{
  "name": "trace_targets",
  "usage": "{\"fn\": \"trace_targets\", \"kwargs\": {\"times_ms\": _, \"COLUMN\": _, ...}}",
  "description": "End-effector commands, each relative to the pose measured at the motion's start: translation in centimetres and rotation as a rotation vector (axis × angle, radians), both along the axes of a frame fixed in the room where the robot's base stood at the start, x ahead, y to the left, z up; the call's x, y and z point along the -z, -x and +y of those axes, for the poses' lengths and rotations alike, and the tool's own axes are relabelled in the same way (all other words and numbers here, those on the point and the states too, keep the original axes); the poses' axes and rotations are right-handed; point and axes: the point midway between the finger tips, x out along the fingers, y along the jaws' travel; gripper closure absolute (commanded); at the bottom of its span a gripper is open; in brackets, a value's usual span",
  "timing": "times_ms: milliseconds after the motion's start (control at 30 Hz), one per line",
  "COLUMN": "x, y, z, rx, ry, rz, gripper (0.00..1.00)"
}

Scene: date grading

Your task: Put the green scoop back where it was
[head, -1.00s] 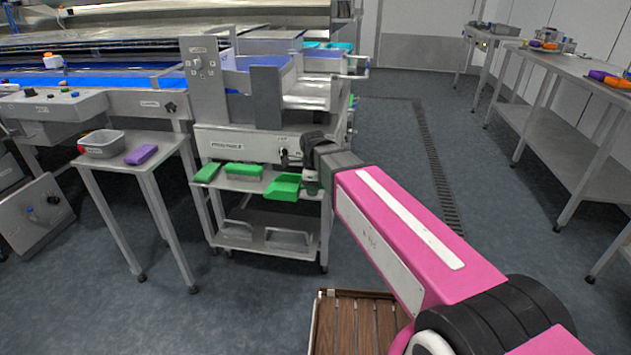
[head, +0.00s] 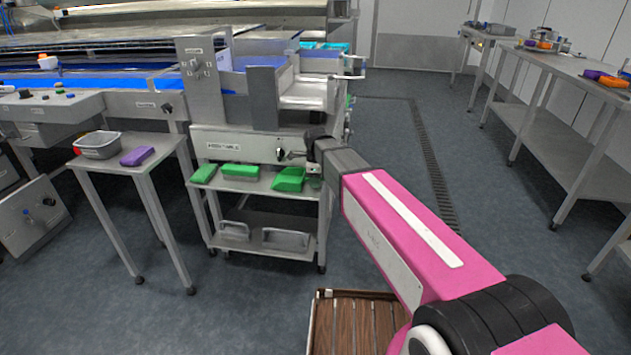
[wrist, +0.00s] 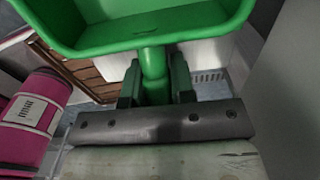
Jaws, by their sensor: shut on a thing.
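The green scoop (head: 289,180) is at the right end of the steel cart's top shelf in the head view; I cannot tell whether it touches the shelf. My gripper (head: 312,172) is small and partly hidden behind my own arm there. In the wrist view, my gripper (wrist: 154,88) is shut on the handle of the green scoop (wrist: 150,35), with a finger on each side. The scoop's pan fills the top of that view, and its far end is cut off.
Two other green items, one at the shelf's left end (head: 203,174) and one in its middle (head: 240,171), lie beside the scoop. The machine's front panel (head: 235,145) stands right above and behind. A side table (head: 120,165) holds a grey tub (head: 98,150) and a purple block (head: 137,156).

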Motion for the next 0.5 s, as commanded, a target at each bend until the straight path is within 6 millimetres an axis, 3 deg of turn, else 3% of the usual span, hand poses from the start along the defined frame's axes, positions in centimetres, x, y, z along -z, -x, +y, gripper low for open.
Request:
{"fn": "trace_targets", "kwargs": {"times_ms": 333, "x": 0.32, "y": 0.01, "z": 0.01, "rx": 0.000, "ry": 0.000, "rz": 0.000, "gripper": 1.00}}
{"fn": "trace_targets", "kwargs": {"times_ms": 367, "x": 0.29, "y": 0.01, "z": 0.01, "rx": 0.000, "ry": 0.000, "rz": 0.000, "gripper": 0.67}}
{"fn": "trace_targets", "kwargs": {"times_ms": 400, "x": 0.27, "y": 0.01, "z": 0.01, "rx": 0.000, "ry": 0.000, "rz": 0.000, "gripper": 0.54}}
{"fn": "trace_targets", "kwargs": {"times_ms": 500, "x": 0.27, "y": 0.02, "z": 0.01, "rx": 0.000, "ry": 0.000, "rz": 0.000, "gripper": 0.51}}
